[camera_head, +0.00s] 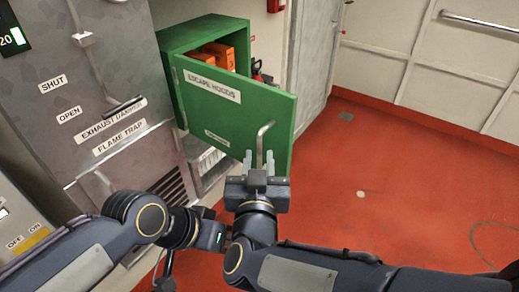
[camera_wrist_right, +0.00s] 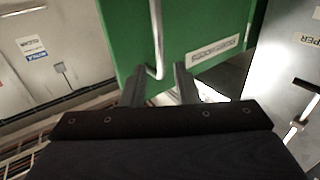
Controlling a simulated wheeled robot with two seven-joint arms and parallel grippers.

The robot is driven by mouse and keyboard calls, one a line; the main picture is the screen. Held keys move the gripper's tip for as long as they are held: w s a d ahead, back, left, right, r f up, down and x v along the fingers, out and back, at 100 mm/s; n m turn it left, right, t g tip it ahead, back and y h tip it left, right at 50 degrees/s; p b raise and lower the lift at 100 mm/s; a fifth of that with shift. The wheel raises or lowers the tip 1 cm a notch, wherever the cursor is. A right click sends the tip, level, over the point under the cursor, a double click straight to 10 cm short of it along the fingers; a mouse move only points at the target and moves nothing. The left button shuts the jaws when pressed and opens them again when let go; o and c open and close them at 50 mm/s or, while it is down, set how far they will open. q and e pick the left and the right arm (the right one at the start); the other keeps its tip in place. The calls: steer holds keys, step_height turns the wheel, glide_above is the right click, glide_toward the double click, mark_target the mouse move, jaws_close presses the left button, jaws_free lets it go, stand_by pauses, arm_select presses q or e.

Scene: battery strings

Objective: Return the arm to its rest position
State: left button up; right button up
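My right gripper (camera_head: 259,165) is in front of the green cabinet's open door (camera_head: 240,108), which is labelled ESCAPE HOODS. Its two fingers are apart, with the lower end of the door's metal handle (camera_head: 263,140) between them in the picture. In the right wrist view the fingers (camera_wrist_right: 159,88) are also apart, and the handle (camera_wrist_right: 156,45) shows between and beyond them. I cannot tell whether they touch it. My left arm (camera_head: 150,215) comes in from the left and is bent near the bottom centre; its fingers are not seen.
The green cabinet (camera_head: 196,32) holds orange boxes (camera_head: 217,54). A grey panel (camera_head: 95,90) with labels stands at left. The red floor (camera_head: 400,180) at right is open. A wall rail (camera_head: 480,22) runs at upper right.

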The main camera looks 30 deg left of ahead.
steer(key=shift+v, duration=1.05)
steer(key=w+d+r+m+g+y, duration=0.1)
steer(key=w+d+g, duration=0.15)
steer(key=d, duration=0.65)
steer(key=w+d+r+m+g+y, duration=0.15)
steer(key=w+d, duration=0.25)
steer(key=d, duration=0.5)
steer(key=s+d+f+m+g+h, duration=0.2)
steer(key=s+d+f+g+h, duration=0.1)
steer(key=s+d+f, duration=0.3)
steer(key=s+d+f+m+g+h, duration=0.2)
steer(key=s+d+f, duration=0.5)
steer(key=s+d, duration=0.4)
steer(key=d+g+h, duration=0.1)
steer(key=d, duration=0.3)
steer(key=shift+s+g, duration=0.25)
steer(key=shift+g, duration=0.15)
